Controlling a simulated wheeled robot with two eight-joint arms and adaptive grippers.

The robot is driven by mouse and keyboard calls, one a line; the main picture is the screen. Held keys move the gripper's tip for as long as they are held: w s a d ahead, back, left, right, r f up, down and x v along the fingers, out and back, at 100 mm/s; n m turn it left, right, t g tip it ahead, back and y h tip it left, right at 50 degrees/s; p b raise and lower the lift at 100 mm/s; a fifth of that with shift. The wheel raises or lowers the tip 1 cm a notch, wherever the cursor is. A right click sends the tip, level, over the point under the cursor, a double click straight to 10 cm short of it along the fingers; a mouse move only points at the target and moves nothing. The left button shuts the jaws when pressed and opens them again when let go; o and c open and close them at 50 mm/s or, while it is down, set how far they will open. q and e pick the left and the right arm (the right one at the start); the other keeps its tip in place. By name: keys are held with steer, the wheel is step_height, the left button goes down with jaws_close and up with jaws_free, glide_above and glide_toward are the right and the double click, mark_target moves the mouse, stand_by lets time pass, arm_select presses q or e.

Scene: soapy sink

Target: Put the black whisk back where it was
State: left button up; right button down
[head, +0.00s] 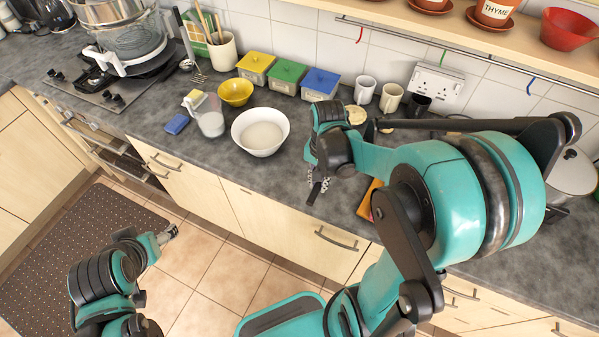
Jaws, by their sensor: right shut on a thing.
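My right gripper (322,176) is over the front part of the worktop, to the right of the white bowl. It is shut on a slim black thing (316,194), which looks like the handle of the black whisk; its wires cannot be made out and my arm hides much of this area. My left gripper (170,234) is low at the left, over the floor in front of the cupboards and away from the worktop. I cannot tell if its fingers are apart.
On the worktop stand a white bowl (260,132), a glass jug (210,120), a yellow bowl (235,92), coloured canisters (288,78) and mugs (364,90). A utensil pot (223,52) is at the back. A wall rail (400,36) carries coloured hooks.

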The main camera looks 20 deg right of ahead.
steer(key=b, duration=0.1)
glide_above(296, 192)
steer(key=f, duration=0.4)
steer(key=shift+d+f, duration=0.25)
steer(key=shift+f, duration=0.05)
steer(key=shift+w+a+f, duration=0.1)
steer(key=shift+w+a, duration=0.05)
steer(key=shift+w+f+b, duration=0.1)
steer(key=shift+f+b, duration=0.6)
steer(key=shift+f, duration=1.35)
steer(key=shift+f, duration=0.2)
steer(key=c, duration=1.5)
jaws_free()
steer(key=shift+r, duration=0.1)
steer(key=shift+o, duration=0.2)
steer(key=shift+r, duration=0.1)
